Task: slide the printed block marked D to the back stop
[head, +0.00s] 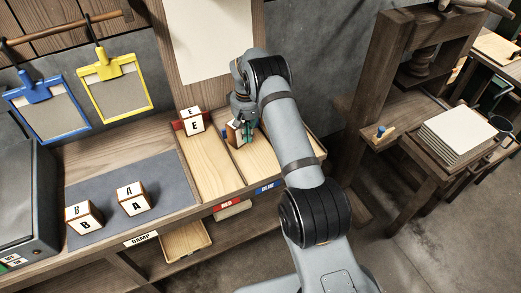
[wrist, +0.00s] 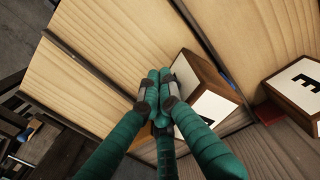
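A wooden block with white printed faces (head: 233,133) stands in the lane behind the BLUE label. In the wrist view the same block (wrist: 202,82) is partly covered by my fingers, and its letter cannot be read. My gripper (head: 248,131) is down at this block, at its right side in the head view. In the wrist view the green fingers of my gripper (wrist: 160,92) have their tips together, beside the block and very close to it; whether they touch cannot be told. Nothing is seen between the tips. The back stop of this lane is mostly hidden.
Block E (head: 194,122) stands at the red stop (head: 179,127) in the neighbouring RED lane (head: 212,178). Blocks A (head: 133,198) and B (head: 84,217) rest on the grey mat (head: 110,188). Thin dividers edge the lanes. The front of the BLUE lane (head: 256,165) is clear.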

